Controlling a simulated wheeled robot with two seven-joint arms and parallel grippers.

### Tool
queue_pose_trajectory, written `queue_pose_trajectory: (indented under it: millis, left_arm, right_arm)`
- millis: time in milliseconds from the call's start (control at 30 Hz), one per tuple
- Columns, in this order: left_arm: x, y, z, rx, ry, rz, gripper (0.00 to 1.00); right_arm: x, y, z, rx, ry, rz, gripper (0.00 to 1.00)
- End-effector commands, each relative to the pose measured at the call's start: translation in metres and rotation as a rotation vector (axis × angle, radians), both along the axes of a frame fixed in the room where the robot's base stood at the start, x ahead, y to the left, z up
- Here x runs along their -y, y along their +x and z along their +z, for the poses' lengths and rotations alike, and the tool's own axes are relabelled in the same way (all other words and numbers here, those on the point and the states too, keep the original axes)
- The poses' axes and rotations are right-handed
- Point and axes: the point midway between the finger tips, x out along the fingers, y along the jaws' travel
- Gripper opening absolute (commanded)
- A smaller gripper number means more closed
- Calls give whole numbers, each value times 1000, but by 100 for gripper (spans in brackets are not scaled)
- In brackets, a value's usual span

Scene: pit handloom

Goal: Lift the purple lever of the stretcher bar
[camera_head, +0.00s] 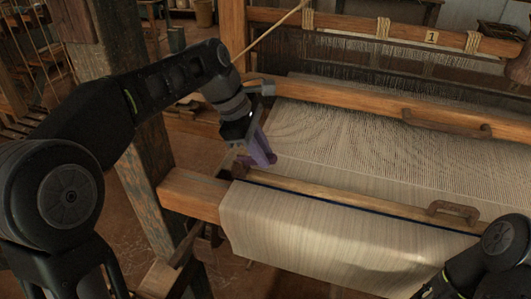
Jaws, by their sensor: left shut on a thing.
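The purple lever (264,146) stands raised at an angle near the left edge of the woven cloth, at the left end of the wooden stretcher bar (330,199). My left gripper (255,133) comes from above and is shut on the lever's upper part; its fingers are small and partly hidden. The bar lies across the cream cloth (300,228). My right arm shows only at the lower right corner, and its gripper is out of view.
A wooden beam with a brown handle (448,123) crosses the warp behind the bar. Another brown handle (454,210) sits toward the bar's right. A thick wooden post (142,160) stands left of the cloth, under my left arm.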

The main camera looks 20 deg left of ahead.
Motion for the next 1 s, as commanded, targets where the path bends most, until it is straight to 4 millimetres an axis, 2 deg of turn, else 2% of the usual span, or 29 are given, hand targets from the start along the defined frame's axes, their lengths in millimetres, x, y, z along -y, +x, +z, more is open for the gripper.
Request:
queue_pose_trajectory:
  millis: [400,900,933,1000]
  left_arm:
    - [-14,1,12,-17,-231,2,0]
    - [-14,0,12,-18,-262,-1,0]
    - [-14,1,12,-18,-262,-1,20]
    - [-14,1,12,-18,-261,-1,25]
  right_arm:
    - [2,0,12,-5,-3,0,0]
    - [2,0,13,-6,-4,-1,0]
    - [2,0,13,-6,-4,-1,0]
    - [2,0,13,-6,-4,-1,0]
